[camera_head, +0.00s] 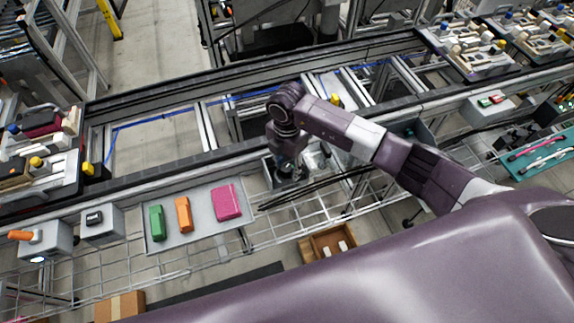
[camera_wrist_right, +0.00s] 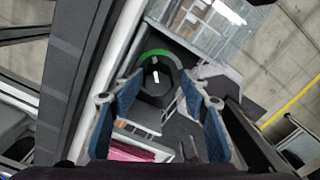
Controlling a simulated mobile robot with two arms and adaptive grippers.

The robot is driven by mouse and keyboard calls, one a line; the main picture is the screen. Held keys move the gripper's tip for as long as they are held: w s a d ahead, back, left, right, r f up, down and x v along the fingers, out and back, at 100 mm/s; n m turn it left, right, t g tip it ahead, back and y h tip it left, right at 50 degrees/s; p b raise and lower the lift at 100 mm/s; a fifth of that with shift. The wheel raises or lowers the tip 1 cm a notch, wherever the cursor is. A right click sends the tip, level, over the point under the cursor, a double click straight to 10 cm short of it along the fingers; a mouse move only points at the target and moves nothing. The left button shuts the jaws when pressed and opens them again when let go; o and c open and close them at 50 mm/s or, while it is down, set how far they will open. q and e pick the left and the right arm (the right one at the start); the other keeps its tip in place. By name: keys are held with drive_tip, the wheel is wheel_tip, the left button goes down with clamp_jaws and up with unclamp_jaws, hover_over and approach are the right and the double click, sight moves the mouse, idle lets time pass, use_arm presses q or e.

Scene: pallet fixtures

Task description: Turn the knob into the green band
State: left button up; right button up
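The black knob (camera_wrist_right: 158,82) shows in the right wrist view with a white mark on it. A green band (camera_wrist_right: 156,53) arcs along the dial's upper edge. The mark looks below the band, but its exact setting is hard to read. My right gripper (camera_wrist_right: 160,98) is open, with its blue-padded fingers on either side of the knob in the picture; I cannot tell whether they touch it. In the head view, my right gripper (camera_head: 289,160) points down over the grey knob box (camera_head: 269,174) and mostly hides the knob. My left gripper is not in view.
Left of the knob box, a grey tray (camera_head: 205,228) holds green, orange and pink blocks. Beyond it are a box with a black switch (camera_head: 100,225) and a box with an orange lever (camera_head: 45,240). A conveyor rail (camera_head: 180,160) runs behind. Thin dark rods (camera_head: 310,190) lie close in front.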

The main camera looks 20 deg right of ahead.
sight(287, 167)
drive_tip(key=shift+w+a, duration=0.1)
drive_tip(key=shift+r, duration=4)
